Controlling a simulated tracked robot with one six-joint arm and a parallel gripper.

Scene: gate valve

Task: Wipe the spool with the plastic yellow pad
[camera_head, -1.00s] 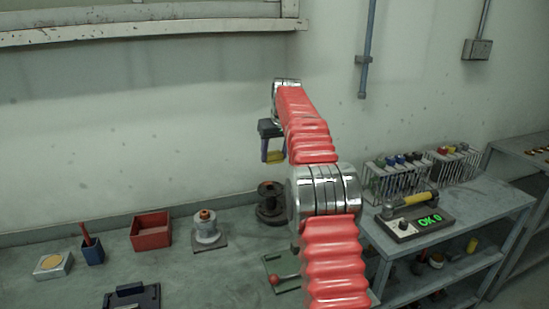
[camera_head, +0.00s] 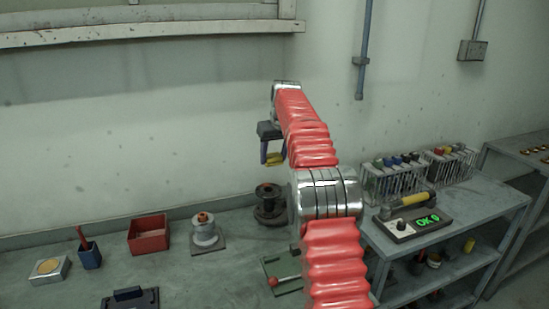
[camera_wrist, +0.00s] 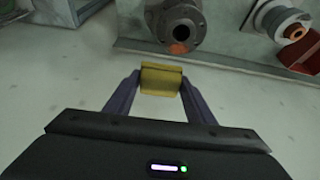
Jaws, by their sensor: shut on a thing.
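My gripper (camera_wrist: 161,88) is shut on the yellow pad (camera_wrist: 161,78), which sits between the purple fingertips. In the head view my gripper (camera_head: 273,154) is raised above the bench, in front of the wall, with the pad (camera_head: 275,160) at its lower end. The spool, a dark flanged piece (camera_head: 270,206), stands on the bench below the gripper, partly hidden by my arm. In the wrist view the spool (camera_wrist: 178,18) is beyond the pad and apart from it, with an orange patch on its flange.
On the bench (camera_head: 185,278) are a pale flanged part with an orange top (camera_head: 205,230), a red box (camera_head: 149,235), a blue cup (camera_head: 90,256) and a block with a tan disc (camera_head: 49,269). The wall is close behind.

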